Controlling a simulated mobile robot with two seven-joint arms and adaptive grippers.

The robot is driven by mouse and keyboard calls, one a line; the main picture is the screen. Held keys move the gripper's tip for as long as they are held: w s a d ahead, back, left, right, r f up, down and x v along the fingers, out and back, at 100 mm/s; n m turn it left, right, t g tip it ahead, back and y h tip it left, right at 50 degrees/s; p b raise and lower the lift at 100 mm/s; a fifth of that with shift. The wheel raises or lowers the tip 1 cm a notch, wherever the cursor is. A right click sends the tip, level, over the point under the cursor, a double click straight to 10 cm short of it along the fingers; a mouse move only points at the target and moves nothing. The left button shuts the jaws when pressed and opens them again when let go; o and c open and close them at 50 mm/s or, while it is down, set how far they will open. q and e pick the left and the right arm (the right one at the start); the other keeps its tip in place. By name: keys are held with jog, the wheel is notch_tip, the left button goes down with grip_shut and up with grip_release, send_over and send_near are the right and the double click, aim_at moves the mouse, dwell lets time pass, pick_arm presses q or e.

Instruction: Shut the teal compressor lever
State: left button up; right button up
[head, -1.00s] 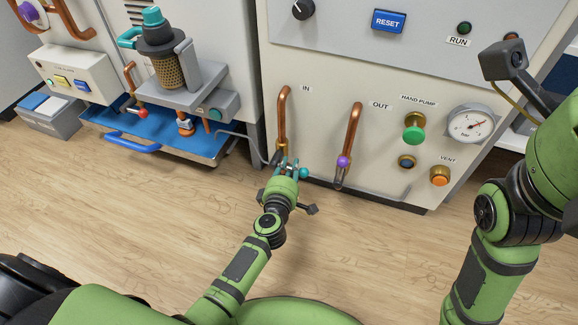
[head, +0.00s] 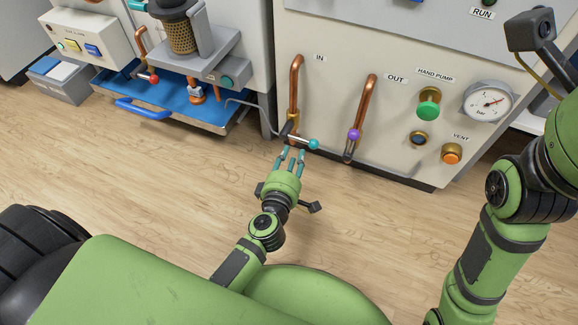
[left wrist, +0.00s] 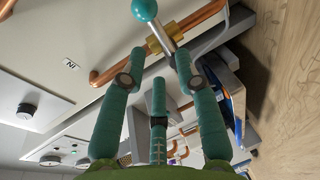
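The teal compressor lever (head: 313,144) is a short metal rod with a teal ball at its end. It sits on a brass valve at the foot of the copper IN pipe (head: 295,85) and points right, crosswise to the pipe. In the left wrist view the teal ball (left wrist: 145,9) and rod are at the top, beyond my fingertips. My left gripper (head: 290,156) has teal fingers spread apart and empty, just in front of and below the lever, seemingly not touching it. My right arm shows at the right, but its gripper is out of view.
A purple-knobbed lever (head: 353,135) hangs on the OUT pipe just right. A green hand-pump knob (head: 428,110), gauge (head: 487,102) and orange vent knob (head: 452,154) are farther right. A blue tray (head: 190,106) stands left. The wooden floor is clear.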

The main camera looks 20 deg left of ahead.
pick_arm(q)
jog(key=v, duration=0.4)
dwell(0.4)
